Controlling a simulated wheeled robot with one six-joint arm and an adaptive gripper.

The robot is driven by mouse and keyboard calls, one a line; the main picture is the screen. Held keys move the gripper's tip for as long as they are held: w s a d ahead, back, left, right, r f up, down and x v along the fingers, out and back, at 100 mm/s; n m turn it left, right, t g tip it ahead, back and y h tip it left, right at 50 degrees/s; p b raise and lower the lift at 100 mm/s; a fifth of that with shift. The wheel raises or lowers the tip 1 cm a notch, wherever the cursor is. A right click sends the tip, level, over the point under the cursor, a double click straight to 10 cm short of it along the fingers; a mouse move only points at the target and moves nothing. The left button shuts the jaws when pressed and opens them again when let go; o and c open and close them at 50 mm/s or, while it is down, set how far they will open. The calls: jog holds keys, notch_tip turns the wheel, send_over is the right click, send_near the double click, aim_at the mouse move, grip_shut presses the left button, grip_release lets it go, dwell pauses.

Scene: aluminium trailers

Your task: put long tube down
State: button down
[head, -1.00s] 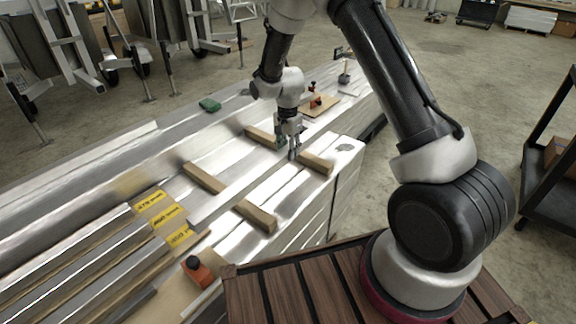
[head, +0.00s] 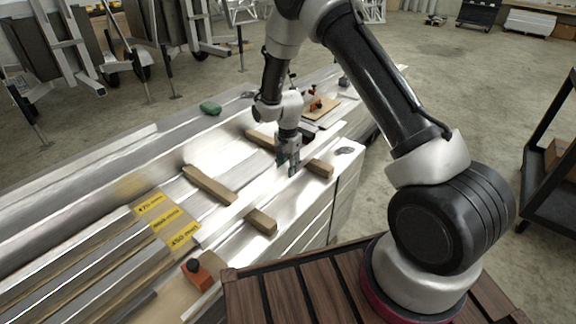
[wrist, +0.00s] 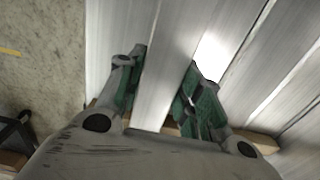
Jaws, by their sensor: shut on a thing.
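My gripper (head: 288,166) points down over the stack of aluminium profiles, its fingers on either side of a long silver tube (wrist: 162,75). In the wrist view, the green-padded fingers (wrist: 162,88) flank the tube, which runs up the picture between them. In the head view, the tube (head: 264,188) runs toward the lower left, hiding the middle of the wooden spacers. One spacer shows as two pieces, left (head: 208,185) and right (head: 261,221) of it. The tube lies low over the spacers. I cannot tell whether it touches them.
Yellow labels (head: 167,220) lie across profiles at the left. An orange-and-black tool (head: 197,272) sits near the front edge, and a green item (head: 210,107) at the back. A dark cart (head: 552,165) stands at the right. Open floor (head: 485,85) lies behind it.

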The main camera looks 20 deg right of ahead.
jog(key=shift+f, duration=0.3)
jog(key=c, duration=1)
grip_release()
jog(key=shift+o, duration=0.2)
notch_tip(320, 180, up, 13)
notch_tip(320, 180, up, 13)
jog(key=n+t, duration=0.1)
jog(key=n, duration=0.1)
send_over(288, 165)
jog(key=s+d, duration=0.5)
jog(key=s+d+r+n+t, duration=0.1)
jog(key=s+d+r+n, duration=0.25)
jog(key=s+r, duration=0.5)
jog(key=s+d+r+n+t, duration=0.1)
jog(key=s+d+r+n, duration=0.35)
jog(key=s, duration=0.65)
jog(key=s+d+r+t, duration=0.1)
jog(key=s+d, duration=0.1)
jog(key=s, duration=0.7)
jog(key=shift+s+r+n, duration=0.15)
jog(key=shift+s+n, duration=0.25)
